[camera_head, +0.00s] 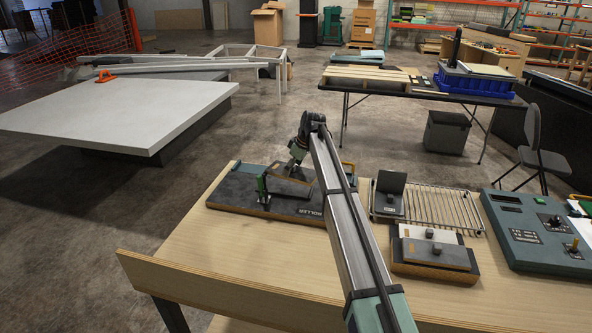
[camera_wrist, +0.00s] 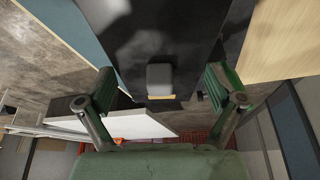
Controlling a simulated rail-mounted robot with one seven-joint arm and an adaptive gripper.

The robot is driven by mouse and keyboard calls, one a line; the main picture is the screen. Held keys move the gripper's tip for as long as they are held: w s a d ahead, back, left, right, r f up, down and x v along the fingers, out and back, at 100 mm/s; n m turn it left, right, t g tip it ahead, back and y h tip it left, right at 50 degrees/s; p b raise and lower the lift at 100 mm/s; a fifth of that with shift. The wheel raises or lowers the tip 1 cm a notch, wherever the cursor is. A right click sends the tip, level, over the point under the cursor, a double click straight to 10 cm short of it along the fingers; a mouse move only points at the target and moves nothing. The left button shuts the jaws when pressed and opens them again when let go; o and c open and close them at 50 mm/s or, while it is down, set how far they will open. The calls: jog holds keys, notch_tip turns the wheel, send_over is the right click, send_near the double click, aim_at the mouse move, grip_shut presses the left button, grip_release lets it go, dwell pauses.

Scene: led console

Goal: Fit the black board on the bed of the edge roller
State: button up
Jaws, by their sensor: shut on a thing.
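The edge roller (camera_head: 235,190) is a long dark bed on the wooden workbench, with "ROLLER" lettered along its front and a green upright post at its left part. My gripper (camera_head: 297,158) is over the bed, pointing down. It is shut on the black board (camera_head: 291,188), which shows a tan edge and looks tilted above the bed. In the wrist view, my fingers (camera_wrist: 160,90) stand on either side of a dark surface with a grey knob (camera_wrist: 160,77) between them. Whether the board touches the bed cannot be told; my arm hides part of the bed's right end.
Right of my arm are a wire rack (camera_head: 455,210) with a small dark block standing on it, stacked boards with grey knobs (camera_head: 435,252), and a green control console (camera_head: 535,232). A raised wooden lip (camera_head: 200,285) runs along the front left. A white table (camera_head: 120,112) stands behind left.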

aim_at(284, 165)
jog(key=w+a+n, duration=0.2)
jog(key=w, duration=0.1)
jog(key=shift+g, duration=0.4)
jog(key=shift+w+a+f+n+y, duration=0.1)
jog(key=shift+w+a+n+y, duration=0.3)
jog(key=shift+a+n, duration=0.1)
jog(key=shift+f+b, duration=0.4)
jog(key=shift+f, duration=2.8)
jog(key=shift+f+b, duration=0.6)
jog(key=shift+f, duration=0.55)
jog(key=o, duration=1)
jog(key=v, duration=1.2)
